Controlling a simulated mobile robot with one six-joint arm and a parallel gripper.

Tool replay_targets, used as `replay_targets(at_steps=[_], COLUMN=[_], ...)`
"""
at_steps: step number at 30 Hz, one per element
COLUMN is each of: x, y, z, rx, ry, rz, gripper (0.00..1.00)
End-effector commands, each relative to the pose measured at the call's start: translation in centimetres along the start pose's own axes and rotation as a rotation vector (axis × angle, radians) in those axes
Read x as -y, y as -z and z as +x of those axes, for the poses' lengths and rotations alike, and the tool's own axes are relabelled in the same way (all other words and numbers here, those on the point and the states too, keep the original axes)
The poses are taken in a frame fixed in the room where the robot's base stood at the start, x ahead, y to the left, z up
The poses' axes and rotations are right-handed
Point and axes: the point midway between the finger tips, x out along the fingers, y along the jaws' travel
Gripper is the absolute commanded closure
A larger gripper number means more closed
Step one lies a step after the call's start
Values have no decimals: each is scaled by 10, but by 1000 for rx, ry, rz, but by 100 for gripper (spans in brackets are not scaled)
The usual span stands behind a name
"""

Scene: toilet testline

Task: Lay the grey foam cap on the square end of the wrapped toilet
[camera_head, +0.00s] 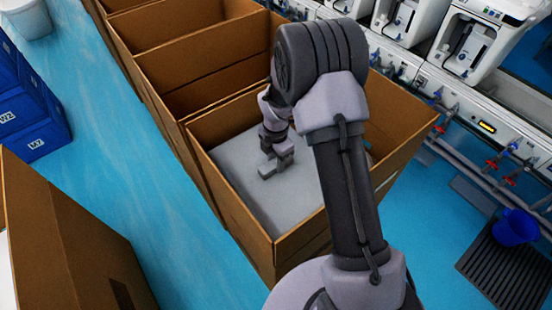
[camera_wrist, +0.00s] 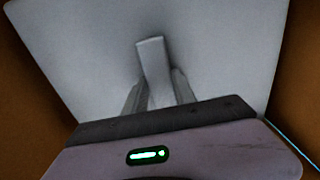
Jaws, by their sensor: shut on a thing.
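The grey foam cap (camera_head: 236,160) shows as a pale grey slab inside an open cardboard box, and it fills most of the wrist view (camera_wrist: 85,50). A raised grey block (camera_wrist: 152,58) stands out from its face. My gripper (camera_head: 281,160) reaches down into the box from above. In the wrist view my two fingers (camera_wrist: 157,92) are closed on the raised block of the cap. The wrapped toilet cannot be made out; the cap and my arm hide most of the box's inside. I cannot tell whether the cap rests on something.
The cardboard box (camera_head: 228,215) has upright walls close around the cap. More open boxes (camera_head: 200,75) stand in a row behind it. Another box (camera_head: 70,245) is at the lower left, with blue crates (camera_head: 35,125) beyond. Test machines (camera_head: 490,125) line the right. Blue floor lies free at left.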

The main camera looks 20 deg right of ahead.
Motion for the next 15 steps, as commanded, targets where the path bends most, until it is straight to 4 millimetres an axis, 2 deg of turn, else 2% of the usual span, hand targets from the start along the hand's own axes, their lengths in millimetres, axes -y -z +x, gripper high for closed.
replay_targets(at_steps=[1,15], x=[0,0], y=[0,0], z=[15,94], rx=[0,-1], ry=[0,0], rz=[0,0], gripper=[100,100])
